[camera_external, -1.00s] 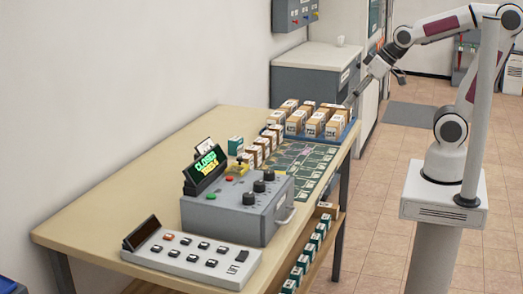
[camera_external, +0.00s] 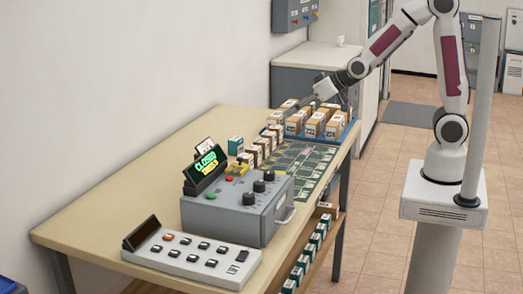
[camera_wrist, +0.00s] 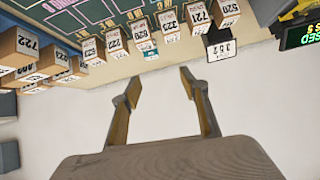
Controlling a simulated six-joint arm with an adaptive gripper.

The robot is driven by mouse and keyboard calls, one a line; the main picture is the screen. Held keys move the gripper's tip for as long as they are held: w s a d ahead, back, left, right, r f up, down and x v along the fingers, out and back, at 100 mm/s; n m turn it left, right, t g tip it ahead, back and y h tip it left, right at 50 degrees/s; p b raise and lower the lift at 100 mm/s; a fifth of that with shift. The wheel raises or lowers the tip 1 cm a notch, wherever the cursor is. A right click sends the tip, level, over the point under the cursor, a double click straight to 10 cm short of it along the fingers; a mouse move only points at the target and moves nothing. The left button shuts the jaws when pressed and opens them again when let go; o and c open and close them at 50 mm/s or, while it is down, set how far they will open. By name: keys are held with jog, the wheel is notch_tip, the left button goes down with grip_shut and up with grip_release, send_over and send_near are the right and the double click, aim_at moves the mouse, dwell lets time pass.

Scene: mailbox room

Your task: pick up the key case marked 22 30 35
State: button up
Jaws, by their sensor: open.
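Several brown cases with white number labels stand in a row on the table (camera_external: 120,210), including cases in the wrist view (camera_wrist: 92,50). I cannot read 22 30 35 on any label, so I cannot tell which case is marked so. My gripper (camera_wrist: 158,76) is open and empty, its two fingers apart over bare pale surface, with the row of cases beyond its tips. In the external view my gripper (camera_external: 300,105) is above the far end of the table, over the row and the tray side; its fingertips are hard to make out there.
A blue tray (camera_external: 338,138) holds larger brown boxes at the far end. A grey control box (camera_external: 232,215), a lit CLOSED sign (camera_external: 206,165) and a button panel (camera_external: 190,255) occupy the near end.

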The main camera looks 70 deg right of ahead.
aim_at(240, 141)
jog(key=w+d+f+t+h, duration=0.1)
jog(key=w+f+t, duration=0.2)
jog(key=w+f, duration=0.6)
jog(key=shift+w+f+m+h, duration=0.2)
jog(key=shift+f+m+h, duration=0.1)
jog(key=shift+f+h, duration=0.1)
jog(key=shift+w+d, duration=0.1)
jog(key=shift+x, duration=3.35)
jog(key=shift+f, duration=0.1)
jog(key=shift+f+x, duration=0.25)
jog(key=shift+x, duration=2.2)
jog(key=shift+d, duration=0.2)
